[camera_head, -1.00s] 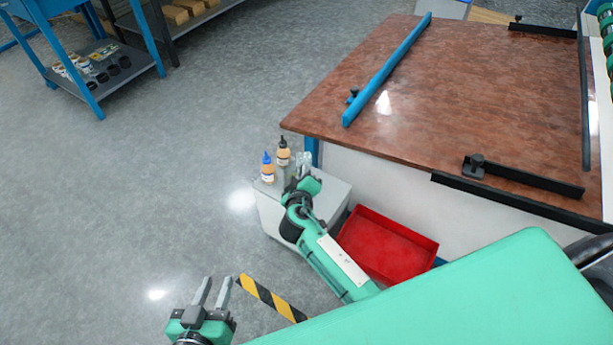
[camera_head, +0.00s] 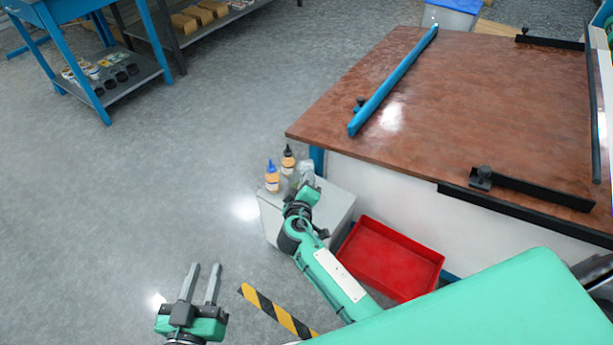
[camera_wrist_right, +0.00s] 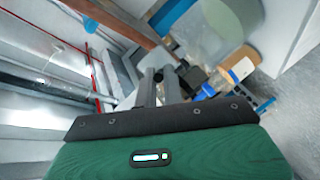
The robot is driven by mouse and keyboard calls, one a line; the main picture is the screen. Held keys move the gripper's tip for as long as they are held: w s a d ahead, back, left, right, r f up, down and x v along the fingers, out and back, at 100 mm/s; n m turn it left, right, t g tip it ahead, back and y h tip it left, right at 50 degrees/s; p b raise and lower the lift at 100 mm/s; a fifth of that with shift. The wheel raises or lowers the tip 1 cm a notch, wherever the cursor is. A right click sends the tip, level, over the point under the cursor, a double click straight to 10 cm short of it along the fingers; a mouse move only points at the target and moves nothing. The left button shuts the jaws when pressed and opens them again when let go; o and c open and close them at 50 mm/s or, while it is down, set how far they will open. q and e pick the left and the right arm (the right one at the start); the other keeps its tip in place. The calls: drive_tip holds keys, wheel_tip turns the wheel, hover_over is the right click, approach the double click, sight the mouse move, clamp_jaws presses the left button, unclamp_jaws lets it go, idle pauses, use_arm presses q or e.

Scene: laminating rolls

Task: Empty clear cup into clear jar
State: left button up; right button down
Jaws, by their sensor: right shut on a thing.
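In the head view my right gripper (camera_head: 306,180) is over the small grey cabinet, beside the table corner. It is shut on a clear thing (camera_head: 307,167), apparently the clear cup, mostly hidden by the gripper. In the right wrist view the fingers (camera_wrist_right: 160,86) reach toward a pale translucent shape (camera_wrist_right: 192,40); I cannot tell whether this is cup or jar. The clear jar cannot be made out surely in the head view, and the cup's contents do not show. My left gripper (camera_head: 204,268) is open and empty above the floor.
A blue-capped bottle (camera_head: 272,177) and a black-capped bottle (camera_head: 288,160) stand on the grey cabinet (camera_head: 338,205), left of the right gripper. A red tray (camera_head: 385,263) is at its right. The brown table (camera_head: 470,100) overhangs nearby.

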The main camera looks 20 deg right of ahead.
sight(310, 165)
drive_tip(key=m+y+p, duration=0.1)
drive_tip(key=r+m+y+p, duration=0.1)
drive_tip(key=m, duration=0.1)
drive_tip(key=shift+d+r+g, duration=0.2)
drive_tip(key=shift+r+g, duration=0.1)
drive_tip(key=m+y+p, duration=0.1)
drive_tip(key=m+p, duration=0.1)
drive_tip(key=d+r+m+y+p, duration=0.1)
drive_tip(key=m+p, duration=0.1)
drive_tip(key=d+r+m+y+p, duration=0.1)
drive_tip(key=m+p, duration=0.1)
drive_tip(key=p, duration=0.1)
drive_tip(key=shift+s+d+y, duration=0.15)
drive_tip(key=shift+s+y, duration=0.05)
drive_tip(key=shift+y, duration=0.2)
drive_tip(key=m+y+p, duration=0.1)
drive_tip(key=d+m+t+y+p, duration=0.1)
drive_tip(key=m, duration=0.1)
drive_tip(key=shift+d+r+y, duration=0.15)
drive_tip(key=shift+r+y, duration=0.05)
drive_tip(key=shift+y, duration=0.1)
